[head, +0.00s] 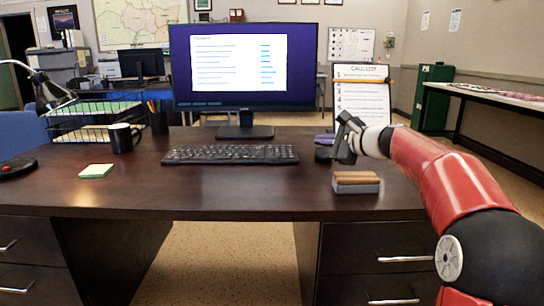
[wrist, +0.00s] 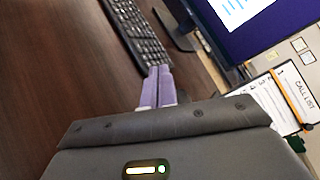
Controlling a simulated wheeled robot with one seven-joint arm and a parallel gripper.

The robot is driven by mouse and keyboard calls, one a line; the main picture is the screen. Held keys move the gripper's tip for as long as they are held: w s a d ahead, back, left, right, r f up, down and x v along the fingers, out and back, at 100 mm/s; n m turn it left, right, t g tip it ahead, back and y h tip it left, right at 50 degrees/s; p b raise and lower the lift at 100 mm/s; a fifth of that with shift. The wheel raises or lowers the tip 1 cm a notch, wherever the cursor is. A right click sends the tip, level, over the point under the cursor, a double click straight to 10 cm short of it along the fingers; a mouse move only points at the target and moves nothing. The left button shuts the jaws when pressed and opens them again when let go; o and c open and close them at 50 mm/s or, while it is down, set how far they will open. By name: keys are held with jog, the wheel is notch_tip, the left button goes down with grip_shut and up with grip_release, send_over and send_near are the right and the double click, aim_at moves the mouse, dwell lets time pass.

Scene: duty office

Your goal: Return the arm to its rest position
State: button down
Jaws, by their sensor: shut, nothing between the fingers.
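My gripper (head: 323,148) is at the end of my red arm, above the right part of the dark desk (head: 240,190). In the wrist view its two purple fingertips (wrist: 160,86) are side by side, shut with nothing between them. The fingers point toward the keyboard (head: 230,154), which also shows in the wrist view (wrist: 138,32). The gripper is to the right of the keyboard and just behind a wood-topped grey block (head: 356,183). My arm reaches in from the right edge and hides part of the desk there.
A monitor (head: 243,65) stands behind the keyboard. A call list board (head: 362,95) with a pencil across it stands behind the gripper. The desk's front middle is clear.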

jog(key=s+a+f+n+g, duration=0.1)
jog(key=s, duration=0.2)
jog(key=s+a+n+h, duration=0.1)
jog(key=s+a+n, duration=0.1)
jog(key=s, duration=0.1)
jog(key=s+a+f+n+g+h, duration=0.1)
jog(key=s, duration=0.3)
jog(key=shift+a+f+n+g+p, duration=0.3)
jog(key=shift+a+n+p, duration=0.1)
jog(key=s+d+f+n+g+h, duration=0.1)
jog(key=s+f+n, duration=0.3)
jog(key=s, duration=0.7)
jog(key=s+d+f+n+g+h+p, duration=0.1)
jog(key=s+d+f+n+h, duration=0.2)
jog(key=s+f, duration=0.3)
jog(key=s+d+f+n+g+h+p, duration=0.1)
jog(key=s+f+n, duration=0.4)
jog(key=s, duration=1.1)
jog(key=d+h, duration=0.1)
jog(key=h, duration=0.1)
jog(key=shift+d+f+g+h, duration=0.15)
jog(key=shift+d+g+h, duration=0.15)
jog(key=shift+g, duration=0.1)
